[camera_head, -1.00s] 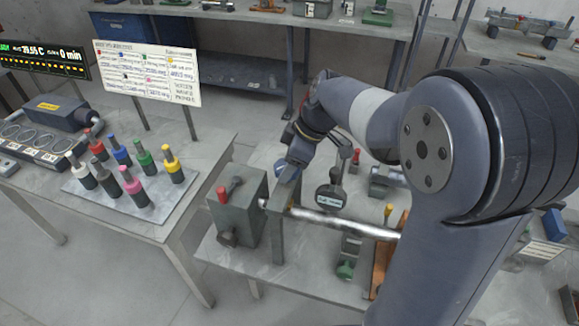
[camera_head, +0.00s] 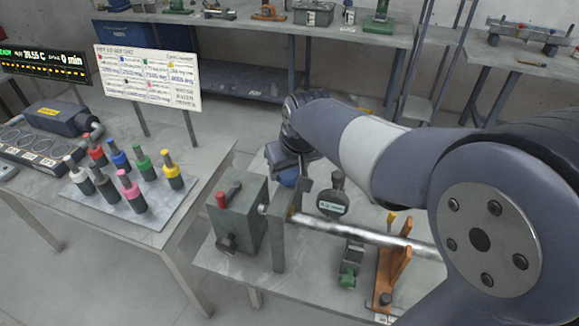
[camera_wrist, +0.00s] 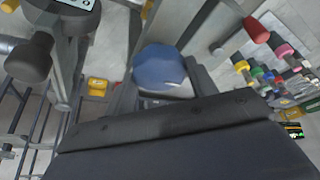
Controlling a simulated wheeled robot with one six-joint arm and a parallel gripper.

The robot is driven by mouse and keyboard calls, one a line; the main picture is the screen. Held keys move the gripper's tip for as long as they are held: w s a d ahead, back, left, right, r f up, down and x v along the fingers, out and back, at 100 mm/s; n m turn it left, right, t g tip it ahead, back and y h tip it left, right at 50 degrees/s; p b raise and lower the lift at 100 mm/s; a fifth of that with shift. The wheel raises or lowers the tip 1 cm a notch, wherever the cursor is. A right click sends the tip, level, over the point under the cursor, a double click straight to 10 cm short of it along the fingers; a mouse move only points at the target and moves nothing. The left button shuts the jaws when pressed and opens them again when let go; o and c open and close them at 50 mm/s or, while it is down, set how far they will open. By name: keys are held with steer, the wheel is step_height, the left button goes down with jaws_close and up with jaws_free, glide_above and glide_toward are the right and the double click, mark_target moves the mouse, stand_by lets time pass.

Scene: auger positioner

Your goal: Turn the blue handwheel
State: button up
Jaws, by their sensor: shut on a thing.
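The blue handwheel (camera_wrist: 160,68) shows in the middle of the wrist view, with my gripper (camera_wrist: 158,95) at it. My gripper is shut on the handwheel; the wrist body covers the lower part of that view. In the head view the blue handwheel (camera_head: 288,178) is a small blue patch under my wrist, above the grey upright post at the end of the steel bar. My gripper's fingers (camera_head: 290,190) are mostly hidden there by my wrist.
A grey box with a red-knobbed lever (camera_head: 237,212) stands just left of the post. A dial gauge (camera_head: 333,203) stands close right. The steel bar (camera_head: 370,237) runs right to an orange support (camera_head: 392,275). Coloured-top holders (camera_head: 118,160) stand on the left table.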

steer(key=m+h, duration=0.1)
steer(key=m, duration=0.2)
steer(key=shift+a+m+b, duration=0.15)
steer(key=shift+m+b, duration=0.15)
steer(key=shift+m+h+b, duration=0.5)
steer(key=shift+m+h, duration=0.4)
steer(key=shift+m, duration=0.9)
steer(key=o, duration=1)
steer(key=shift+c, duration=0.2)
steer(key=v, duration=1)
steer(key=shift+s+a+r+b, duration=0.15)
steer(key=shift+s+r+b, duration=0.1)
steer(key=shift+r+b, duration=0.05)
